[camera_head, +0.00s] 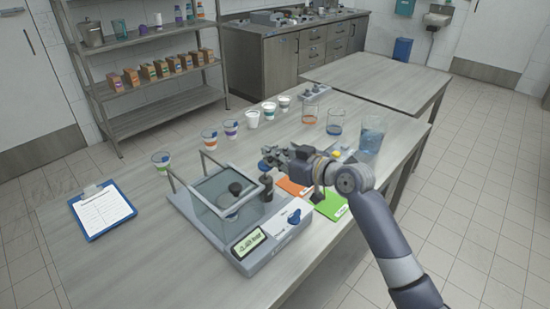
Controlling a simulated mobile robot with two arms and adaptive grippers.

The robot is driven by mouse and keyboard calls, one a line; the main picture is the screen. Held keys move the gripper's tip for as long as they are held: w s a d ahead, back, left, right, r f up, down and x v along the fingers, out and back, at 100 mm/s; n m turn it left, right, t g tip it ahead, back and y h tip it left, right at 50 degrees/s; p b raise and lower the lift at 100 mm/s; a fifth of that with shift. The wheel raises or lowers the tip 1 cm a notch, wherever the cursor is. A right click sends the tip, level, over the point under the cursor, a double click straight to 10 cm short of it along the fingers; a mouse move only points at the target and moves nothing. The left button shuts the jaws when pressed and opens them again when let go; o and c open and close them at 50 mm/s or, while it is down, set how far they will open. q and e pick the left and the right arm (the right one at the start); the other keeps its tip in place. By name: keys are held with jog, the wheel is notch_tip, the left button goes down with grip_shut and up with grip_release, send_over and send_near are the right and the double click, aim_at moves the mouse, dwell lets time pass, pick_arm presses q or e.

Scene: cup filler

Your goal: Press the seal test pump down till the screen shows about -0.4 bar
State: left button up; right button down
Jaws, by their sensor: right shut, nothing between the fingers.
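The seal test machine (279,246) stands on the near part of the table, with a grey base and a clear open-framed chamber (208,208) holding a dark knobbed piece (235,189). Its screen (248,243) is lit pale green at the front; the figures are too small to read surely. The pump, a dark upright cylinder (267,188), rises at the back right of the base. My right gripper (267,164) is shut and empty, right over the pump's top. I cannot tell whether it touches the pump. My left gripper is not in view.
Orange (294,187) and green cards (330,206) lie right of the machine, partly under my right arm. Several cups (231,128) stand behind it, with beakers (370,137) at the back right. A clipboard (102,210) lies left. The table's front left is clear.

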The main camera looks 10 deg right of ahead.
pick_arm(q)
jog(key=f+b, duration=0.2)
jog(key=shift+b, duration=0.4)
pick_arm(e)
jog(key=v, duration=1)
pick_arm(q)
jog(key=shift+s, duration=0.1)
pick_arm(e)
jog(key=shift+d+r, duration=0.15)
dwell(1.0)
